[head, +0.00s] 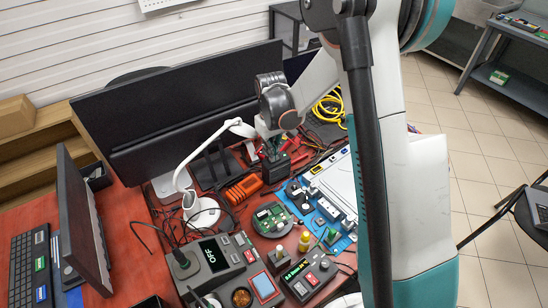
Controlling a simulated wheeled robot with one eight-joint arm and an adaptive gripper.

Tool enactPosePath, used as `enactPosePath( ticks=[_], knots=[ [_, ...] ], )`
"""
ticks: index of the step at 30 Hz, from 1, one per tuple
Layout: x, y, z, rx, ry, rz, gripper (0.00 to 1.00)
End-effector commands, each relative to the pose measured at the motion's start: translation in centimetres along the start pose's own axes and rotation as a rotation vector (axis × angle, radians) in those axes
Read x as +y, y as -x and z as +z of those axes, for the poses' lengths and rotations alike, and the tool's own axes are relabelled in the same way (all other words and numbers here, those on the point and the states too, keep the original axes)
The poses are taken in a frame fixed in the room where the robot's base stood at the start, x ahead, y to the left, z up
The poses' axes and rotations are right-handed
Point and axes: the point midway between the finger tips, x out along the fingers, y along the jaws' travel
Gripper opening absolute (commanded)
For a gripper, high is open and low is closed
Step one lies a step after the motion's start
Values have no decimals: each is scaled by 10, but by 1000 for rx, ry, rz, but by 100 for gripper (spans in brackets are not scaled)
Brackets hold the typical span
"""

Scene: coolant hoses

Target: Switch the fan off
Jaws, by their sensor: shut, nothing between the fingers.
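I cannot pick out a fan for certain. A grey control unit (216,262) at the front left of the red bench has a black display reading OFF, with several small buttons beside it. My gripper (271,152) hangs below my dark wrist, in front of the large monitor and well behind both units. It is small and partly lost against dark tools, and it looks shut and empty.
A white desk lamp (202,211) stands left of my gripper. An orange tool (243,189), a dark tool holder (276,170) and a blue mat (326,216) with circuit parts crowd the bench. A large black monitor (165,118) stands behind. My arm hides the bench's right side.

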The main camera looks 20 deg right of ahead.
Motion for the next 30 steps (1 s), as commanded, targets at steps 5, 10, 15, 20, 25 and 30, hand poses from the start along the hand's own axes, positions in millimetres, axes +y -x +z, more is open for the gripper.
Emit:
enactPosePath(
  ticks=[5, 10, 15, 20, 25, 30],
  knots=[
    [0, 16, 0, 0, 0, 0, 0],
    [0, 28, 0, 0, 0, 0, 0],
    [0, 40, 0, 0, 0, 0, 0],
    [0, 52, 0, 0, 0, 0, 0],
    [0, 63, 0, 0, 0, 0, 0],
    [0, 65, 0, 0, 0, 0, 0]
  ],
)
